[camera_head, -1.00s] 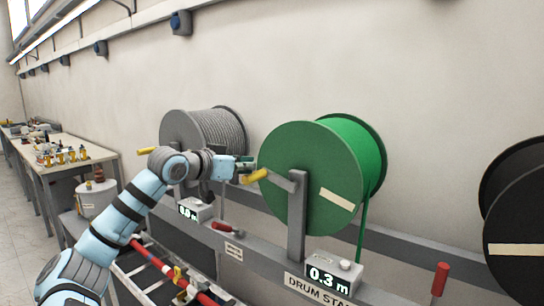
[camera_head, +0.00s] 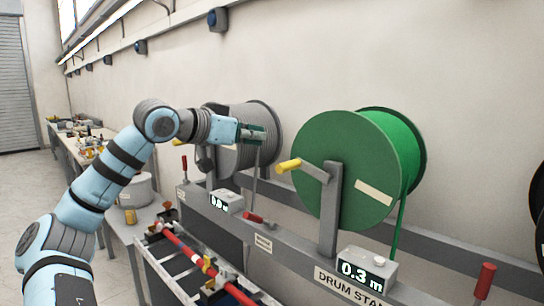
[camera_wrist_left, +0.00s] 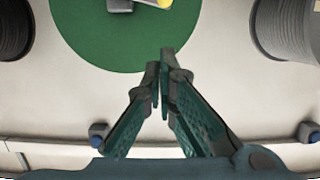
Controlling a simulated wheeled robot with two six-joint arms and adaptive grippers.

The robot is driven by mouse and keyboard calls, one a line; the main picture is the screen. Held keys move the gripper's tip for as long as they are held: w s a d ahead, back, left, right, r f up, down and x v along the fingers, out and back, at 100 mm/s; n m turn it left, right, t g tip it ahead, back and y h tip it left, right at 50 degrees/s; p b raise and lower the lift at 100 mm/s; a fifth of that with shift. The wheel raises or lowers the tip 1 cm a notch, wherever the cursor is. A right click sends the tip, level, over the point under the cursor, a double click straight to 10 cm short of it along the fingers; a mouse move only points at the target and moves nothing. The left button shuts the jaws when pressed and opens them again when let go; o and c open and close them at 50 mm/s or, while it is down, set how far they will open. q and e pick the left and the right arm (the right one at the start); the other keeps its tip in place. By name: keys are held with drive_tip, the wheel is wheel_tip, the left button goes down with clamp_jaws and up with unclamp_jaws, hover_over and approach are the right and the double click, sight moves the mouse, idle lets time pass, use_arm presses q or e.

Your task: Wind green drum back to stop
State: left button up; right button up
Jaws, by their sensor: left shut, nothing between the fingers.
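The green drum (camera_head: 345,165) hangs on a grey stand post at the right of centre in the head view. Its crank has a grey arm and a yellow handle (camera_head: 289,165) pointing left. The counter box (camera_head: 362,272) below it reads 0.3 m. My left gripper (camera_head: 262,134) is shut and empty, left of the drum and apart from the yellow handle. In the wrist view the shut fingertips (camera_wrist_left: 164,62) overlap the lower edge of the green drum (camera_wrist_left: 120,45). The handle (camera_wrist_left: 160,3) is cut off at the top there. My right gripper is not in view.
A grey drum (camera_head: 262,115) stands behind my left gripper, with a counter (camera_head: 226,201) reading 0.0 m. Red-handled levers (camera_head: 485,280) rise from the stand rail. A cart with red bars (camera_head: 190,255) is at the lower left. A workbench (camera_head: 75,150) runs along the wall.

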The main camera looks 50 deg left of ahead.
sight(275, 169)
use_arm(q)
drive_tip(key=o, duration=0.9)
drive_tip(key=shift+t, duration=0.4)
drive_tip(key=s+f+b, duration=0.1)
drive_tip(key=f+b, duration=0.2)
drive_tip(key=b, duration=0.1)
drive_tip(key=f+b, duration=0.3)
drive_tip(key=b, duration=0.1)
drive_tip(key=s+f+b, duration=0.1)
drive_tip(key=f+b, duration=0.2)
drive_tip(key=b, duration=0.2)
drive_tip(key=shift+s+a, duration=0.25)
drive_tip(key=shift+s, duration=0.1)
drive_tip(key=shift+m+t, duration=0.4)
drive_tip(key=shift+t, duration=0.5)
drive_tip(key=w+p, duration=0.1)
drive_tip(key=w, duration=0.2)
drive_tip(key=w+p, duration=0.1)
drive_tip(key=w, duration=0.2)
drive_tip(key=w+a+p, duration=0.1)
drive_tip(key=w, duration=0.2)
drive_tip(key=shift+w+f+p, duration=0.3)
drive_tip(key=shift+p, duration=0.1)
drive_tip(key=w+p, duration=0.2)
drive_tip(key=p, duration=0.4)
drive_tip(key=shift+w+a, duration=0.1)
drive_tip(key=shift+w+f, duration=0.2)
drive_tip(key=shift+f, duration=0.05)
clamp_jaws()
